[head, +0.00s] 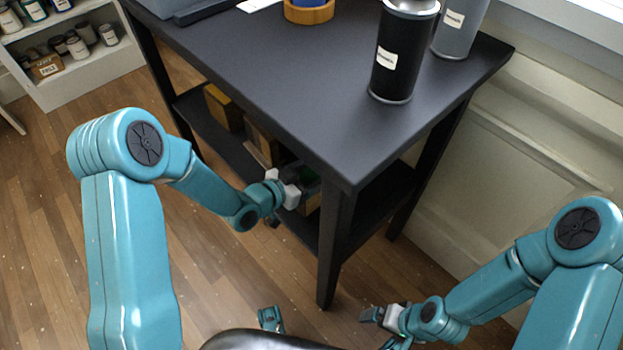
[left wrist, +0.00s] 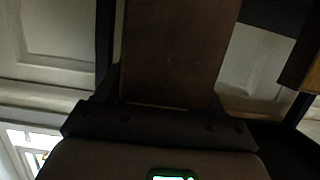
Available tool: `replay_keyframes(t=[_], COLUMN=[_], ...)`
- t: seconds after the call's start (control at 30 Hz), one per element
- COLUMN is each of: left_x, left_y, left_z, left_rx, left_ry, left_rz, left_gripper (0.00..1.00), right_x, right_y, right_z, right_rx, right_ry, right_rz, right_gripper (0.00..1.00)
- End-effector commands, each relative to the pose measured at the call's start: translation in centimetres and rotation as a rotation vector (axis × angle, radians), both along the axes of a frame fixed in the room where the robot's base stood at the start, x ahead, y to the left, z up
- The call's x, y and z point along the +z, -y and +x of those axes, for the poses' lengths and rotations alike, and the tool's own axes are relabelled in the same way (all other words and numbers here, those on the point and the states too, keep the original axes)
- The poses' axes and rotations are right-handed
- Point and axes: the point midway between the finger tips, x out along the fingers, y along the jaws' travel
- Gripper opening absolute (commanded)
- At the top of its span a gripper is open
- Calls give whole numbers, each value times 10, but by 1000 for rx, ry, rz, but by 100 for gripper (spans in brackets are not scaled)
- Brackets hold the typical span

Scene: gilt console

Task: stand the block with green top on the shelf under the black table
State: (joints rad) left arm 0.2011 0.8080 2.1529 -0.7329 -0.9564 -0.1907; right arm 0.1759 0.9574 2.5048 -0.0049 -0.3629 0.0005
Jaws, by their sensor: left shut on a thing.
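The black table (head: 300,85) stands ahead, and its lower shelf (head: 235,150) shows below the top. My left gripper (head: 291,193) is at the shelf's near side, under the table edge. It is shut on the block with green top (head: 312,203), whose wooden side and dark green top show only partly behind the fingers and table. In the left wrist view a brown face, seemingly the held block (left wrist: 170,50), rises from the dark gripper. Whether the block touches the shelf is hidden. My right gripper (head: 376,325) is low at the bottom right, away from the table; its jaws are unclear.
Several wooden blocks stand farther along the shelf, one at its far left end (head: 223,107). A table leg (head: 333,250) stands right of my left gripper. A black tumbler (head: 390,60) and a grey one (head: 458,30) stand on the tabletop. Open floor lies left.

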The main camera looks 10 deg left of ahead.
Motion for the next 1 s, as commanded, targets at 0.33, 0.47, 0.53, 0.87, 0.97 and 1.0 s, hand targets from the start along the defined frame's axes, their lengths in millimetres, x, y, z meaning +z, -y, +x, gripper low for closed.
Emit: replay_keyframes(t=[0.33,0.47,0.53,0.87,0.97,1.0], left_x=[-13,-16,-16,-12,-8,-6], left_y=[2,2,2,2,-5,-9], left_z=[3,3,3,3,-5,-12], left_rx=[0,0,0,0,2,2], left_ry=[5,1,1,1,0,-2], left_rz=[0,0,0,0,0,-1], left_gripper=[0,74,93,93,93,93], right_x=[-5,-8,-7,-3,-1,1], right_y=[0,1,1,0,0,0], right_z=[0,1,1,0,0,0], right_rx=[0,-3,-3,-1,0,0], right_ry=[0,1,1,1,0,0], right_rz=[0,0,0,0,0,0], right_gripper=[94,94,94,94,94,94])
